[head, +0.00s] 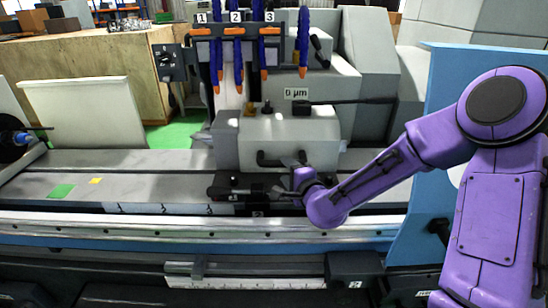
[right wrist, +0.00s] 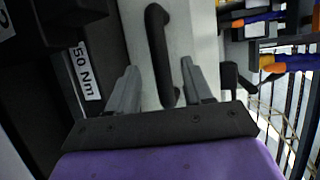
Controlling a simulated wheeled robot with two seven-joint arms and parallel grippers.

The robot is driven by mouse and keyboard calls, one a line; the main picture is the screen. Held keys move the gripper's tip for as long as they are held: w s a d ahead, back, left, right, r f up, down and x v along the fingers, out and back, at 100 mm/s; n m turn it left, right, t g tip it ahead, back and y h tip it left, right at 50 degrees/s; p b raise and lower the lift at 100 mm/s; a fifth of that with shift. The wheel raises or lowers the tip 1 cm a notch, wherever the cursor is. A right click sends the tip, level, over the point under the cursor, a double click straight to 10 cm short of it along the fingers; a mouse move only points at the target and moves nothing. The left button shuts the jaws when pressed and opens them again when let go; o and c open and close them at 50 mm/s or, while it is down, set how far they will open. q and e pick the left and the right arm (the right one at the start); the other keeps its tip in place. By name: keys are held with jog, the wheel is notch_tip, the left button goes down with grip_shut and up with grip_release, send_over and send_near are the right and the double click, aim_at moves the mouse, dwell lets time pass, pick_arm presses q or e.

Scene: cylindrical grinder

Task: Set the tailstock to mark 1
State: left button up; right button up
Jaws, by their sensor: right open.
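The tailstock (head: 285,138) is a light grey block on the machine bed, with a "0 µm" label above it. A black bar handle (head: 268,161) is on its front face; it also shows upright in the right wrist view (right wrist: 157,45). My right gripper (head: 290,163) is in front of the tailstock, at the handle's right end. In the right wrist view my right gripper (right wrist: 160,70) is open, a finger on each side of the handle's lower end, with gaps visible. A pale scale strip (head: 165,208) with small marks runs along the bed left of the tailstock. My left gripper is not in view.
A dark block labelled "50 Nm" (right wrist: 88,72) is beside the handle. Blue hoses with orange tips (head: 238,60) hang above, under plates numbered 1, 2 and 3. The bed (head: 120,185) left of the tailstock is mostly clear, with a small green patch (head: 62,191).

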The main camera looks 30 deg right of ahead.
aim_at(281, 165)
jog(key=p+x, duration=0.1)
jog(key=x, duration=0.7)
jog(key=shift+a+p, duration=0.1)
jog(key=shift+p, duration=0.2)
jog(key=shift+s, duration=0.25)
grip_shut()
jog(key=shift+w+a, duration=0.1)
